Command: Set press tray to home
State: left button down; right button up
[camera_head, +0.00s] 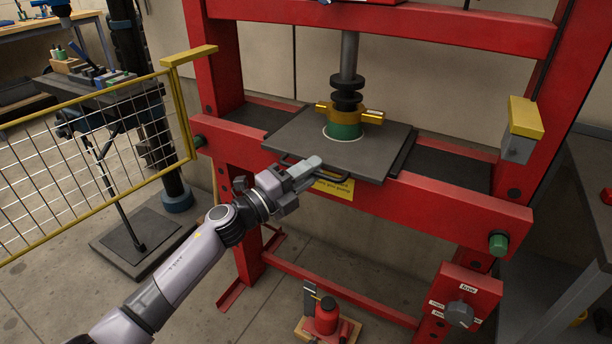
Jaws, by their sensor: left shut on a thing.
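The press tray (288,134) is a flat dark grey plate lying on the red press bed. A green and brass part (345,124) stands on a white ring on the tray, under the press ram (348,60). A dark handle (330,174) runs along the tray's front edge. My left gripper (309,168) is at the left end of this handle and shut on it. The exact finger contact is too small to see. My right gripper is not in view.
The red press frame (470,205) surrounds the tray. A yellow mesh guard (95,150) stands at the left. A yellow-topped block (523,125) is on the right post. A red bottle jack (327,315) sits low in front. A dark bench (590,165) is at the right edge.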

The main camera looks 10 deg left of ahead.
pick_arm(q)
jog(key=shift+w+r, duration=0.15)
jog(key=shift+r, duration=0.3)
jog(key=c, duration=1.2)
grip_release()
jog(key=shift+w+d+f, duration=0.1)
jog(key=shift+f, duration=0.1)
jog(key=shift+f, duration=0.1)
jog(key=shift+s+a, duration=0.2)
jog(key=v, duration=0.6)
jog(key=shift+s+a+p, duration=0.2)
jog(key=shift+s+p, duration=0.05)
jog(key=shift+p, duration=0.05)
